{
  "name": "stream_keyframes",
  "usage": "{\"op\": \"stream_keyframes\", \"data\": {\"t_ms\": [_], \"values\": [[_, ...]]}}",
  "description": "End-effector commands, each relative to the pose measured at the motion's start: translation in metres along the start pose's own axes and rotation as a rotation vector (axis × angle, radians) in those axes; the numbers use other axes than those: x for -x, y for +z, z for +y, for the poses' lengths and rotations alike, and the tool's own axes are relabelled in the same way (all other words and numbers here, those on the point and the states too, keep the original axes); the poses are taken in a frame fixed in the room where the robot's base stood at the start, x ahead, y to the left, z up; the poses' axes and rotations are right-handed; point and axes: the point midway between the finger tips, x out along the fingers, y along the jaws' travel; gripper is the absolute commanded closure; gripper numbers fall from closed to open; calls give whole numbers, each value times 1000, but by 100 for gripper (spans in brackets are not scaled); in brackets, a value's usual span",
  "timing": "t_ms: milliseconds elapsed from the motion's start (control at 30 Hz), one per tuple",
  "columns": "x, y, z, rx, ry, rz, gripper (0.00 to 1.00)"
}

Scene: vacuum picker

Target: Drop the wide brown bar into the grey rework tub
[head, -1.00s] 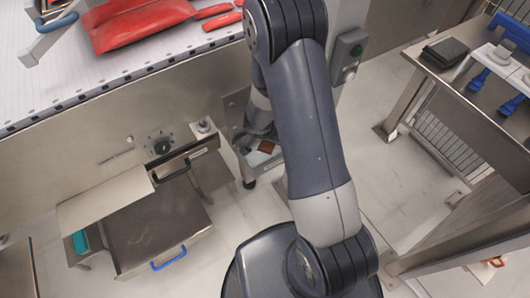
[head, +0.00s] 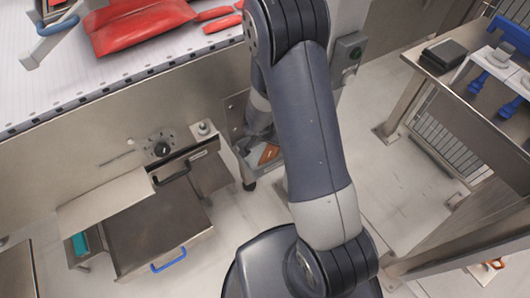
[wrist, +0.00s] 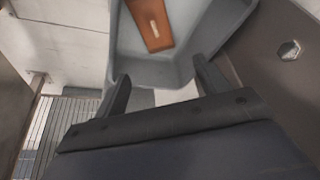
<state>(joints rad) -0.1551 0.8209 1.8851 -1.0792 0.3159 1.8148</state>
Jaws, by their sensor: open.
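The wide brown bar (wrist: 158,43) is inside the grey rework tub (wrist: 182,74) in the wrist view. It appears to lie on the tub floor, with a pale mark on its face. In the head view the bar (head: 268,154) shows as a small orange-brown patch under my gripper (head: 258,134), partly hidden by my arm. In the wrist view my gripper (wrist: 160,70) is open and empty. Its two fingers are spread at the near side of the tub, apart from the bar.
A steel drawer (head: 160,225) with a blue handle is pulled out at lower left. A conveyor (head: 150,60) carrying red packs runs along upper left. A steel bench (head: 450,82) with a dark stack and blue tools stands at right. Floor between is clear.

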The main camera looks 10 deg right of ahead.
Motion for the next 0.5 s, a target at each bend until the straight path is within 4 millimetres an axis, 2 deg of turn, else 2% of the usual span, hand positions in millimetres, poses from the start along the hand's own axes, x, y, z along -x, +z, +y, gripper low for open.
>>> {"op": "stream_keyframes", "data": {"t_ms": [300, 500], "values": [[64, -1, -1, 2, -4, 2, 30], [89, 0, 0, 1, -2, 0, 30]]}}
